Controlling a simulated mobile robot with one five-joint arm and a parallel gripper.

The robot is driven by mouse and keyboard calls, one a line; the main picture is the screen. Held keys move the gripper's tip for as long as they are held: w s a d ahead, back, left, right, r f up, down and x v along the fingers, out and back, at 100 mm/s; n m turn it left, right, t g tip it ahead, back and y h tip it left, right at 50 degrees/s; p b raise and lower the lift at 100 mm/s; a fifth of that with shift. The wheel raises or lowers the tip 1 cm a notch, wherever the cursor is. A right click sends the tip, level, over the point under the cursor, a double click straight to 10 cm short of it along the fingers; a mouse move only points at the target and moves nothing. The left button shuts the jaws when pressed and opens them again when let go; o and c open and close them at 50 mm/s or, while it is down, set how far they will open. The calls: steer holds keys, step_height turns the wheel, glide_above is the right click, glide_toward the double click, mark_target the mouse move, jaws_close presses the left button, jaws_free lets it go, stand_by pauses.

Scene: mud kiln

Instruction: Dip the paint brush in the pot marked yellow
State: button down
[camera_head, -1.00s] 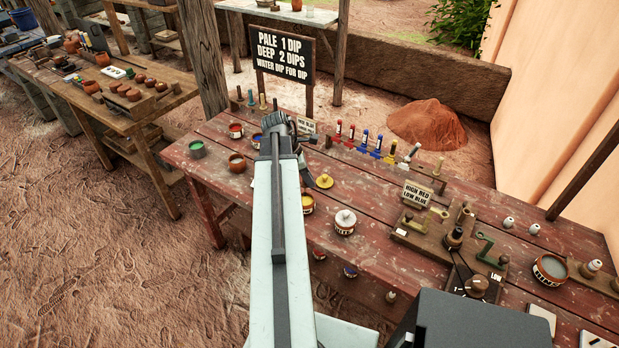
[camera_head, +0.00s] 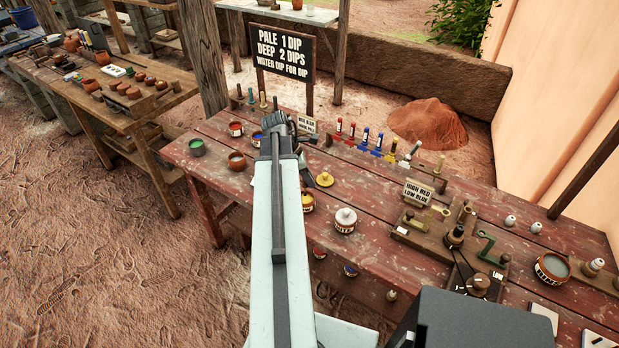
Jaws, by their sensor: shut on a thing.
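My arm reaches over the red table, and its dark far end with my gripper (camera_head: 279,125) is above the back left part. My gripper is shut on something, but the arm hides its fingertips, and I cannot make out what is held. The open yellow pot (camera_head: 307,203) stands just right of my arm, partly covered by it, with yellow paint inside. A yellow lid with a knob (camera_head: 324,179) lies on the table behind and right of that pot. I cannot pick out the paint brush with certainty.
A white-lidded pot (camera_head: 345,220) stands right of the yellow pot. A rack of colored tubes (camera_head: 365,140) is at the back. A crank device (camera_head: 455,237) fills the right side.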

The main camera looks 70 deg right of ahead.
steer(key=shift+f+b, duration=1.4)
steer(key=shift+f, duration=0.2)
steer(key=shift+r, duration=0.1)
step_height(320, 180, up, 7)
steer(key=p, duration=0.7)
steer(key=shift+r, duration=0.1)
